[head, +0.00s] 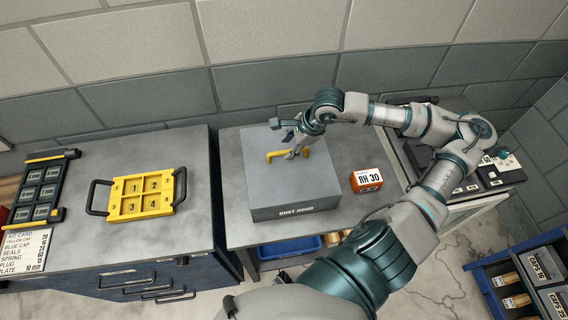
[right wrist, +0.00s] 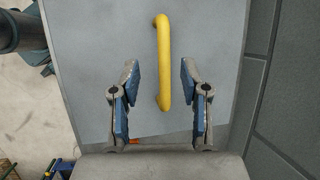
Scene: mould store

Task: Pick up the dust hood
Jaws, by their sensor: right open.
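The dust hood (head: 280,198) is a grey box with its name on the front face, standing on the grey bench top. A yellow bar handle (head: 275,156) is on its top. My right gripper (head: 285,144) is over the top of the hood, at the handle. In the right wrist view the right gripper (right wrist: 159,75) is open, with its blue-padded fingers on either side of the yellow handle (right wrist: 162,50). Gaps show between the pads and the handle. The hood's grey top (right wrist: 100,60) fills much of that view. My left gripper is not in view.
An orange and white humidity display (head: 367,180) reading RH 30 stands right of the hood. A yellow numbered tray (head: 148,193) with dark handles lies on the left cabinet. A black tray (head: 40,188) is further left. A wall runs close behind the benches.

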